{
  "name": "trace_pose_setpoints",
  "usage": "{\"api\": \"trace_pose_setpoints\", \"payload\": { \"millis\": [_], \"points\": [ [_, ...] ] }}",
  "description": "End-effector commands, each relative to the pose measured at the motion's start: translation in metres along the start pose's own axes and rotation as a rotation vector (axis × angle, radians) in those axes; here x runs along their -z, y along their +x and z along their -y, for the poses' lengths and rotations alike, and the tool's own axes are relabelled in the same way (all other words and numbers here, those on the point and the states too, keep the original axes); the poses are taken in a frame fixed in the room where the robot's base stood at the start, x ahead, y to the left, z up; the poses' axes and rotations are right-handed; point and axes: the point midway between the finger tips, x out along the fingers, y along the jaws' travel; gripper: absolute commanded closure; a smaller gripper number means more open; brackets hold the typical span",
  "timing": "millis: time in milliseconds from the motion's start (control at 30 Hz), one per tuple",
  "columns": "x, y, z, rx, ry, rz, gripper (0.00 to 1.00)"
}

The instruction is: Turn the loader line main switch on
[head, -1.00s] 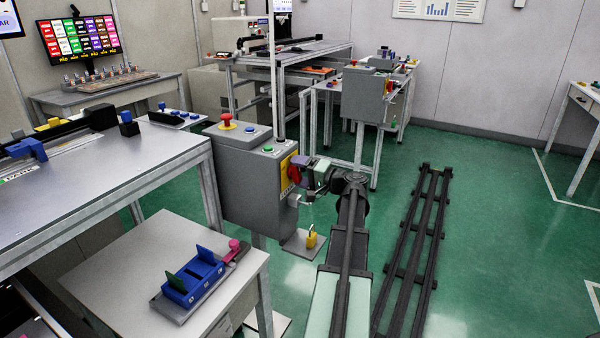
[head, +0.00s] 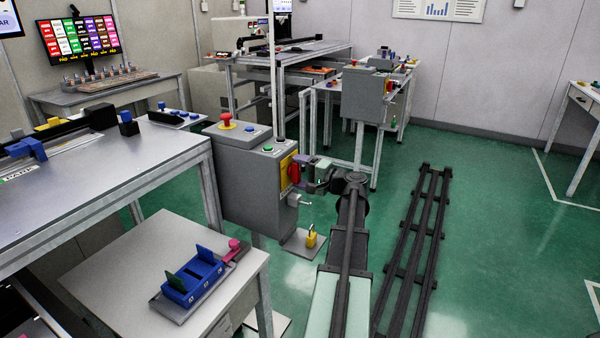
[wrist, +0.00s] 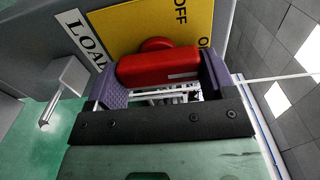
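The main switch has a red handle (wrist: 158,66) on a yellow plate (wrist: 130,25) with the letters OFF and a partly hidden label starting with O. A white mark on the handle lies at its right end in the wrist view, on the side of that cut-off label. My gripper (wrist: 163,82) has a purple finger at each end of the handle and is closed across it. In the head view, the red handle (head: 295,172) is on the right face of a grey control box (head: 250,190), and my gripper (head: 308,172) meets it from the right.
A grey bracket (wrist: 68,78) juts out beside the plate, near my left finger in the wrist view. A yellow padlock (head: 311,237) sits on a small plate below the box. A red mushroom button (head: 226,120) tops the box. Green floor (head: 470,250) is open to the right.

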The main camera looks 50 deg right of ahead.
Motion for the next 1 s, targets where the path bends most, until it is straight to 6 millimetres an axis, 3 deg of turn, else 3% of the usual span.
{"api": "trace_pose_setpoints", "payload": {
  "millis": [33,133,433,567,800,1000],
  "points": [
    [0.0,0.0,0.0,-0.001,0.0,0.0,0.16],
    [0.0,0.0,0.0,0.0,0.0,0.0,0.01],
    [0.0,-0.006,0.0,0.0,-0.001,-0.002,0.0],
    [0.0,-0.03,0.0,0.0,-0.001,-0.004,0.0],
    [0.0,-0.088,0.0,0.0,-0.001,-0.004,0.0],
    [0.0,-0.108,0.0,0.0,0.0,0.0,0.0]
  ]
}}
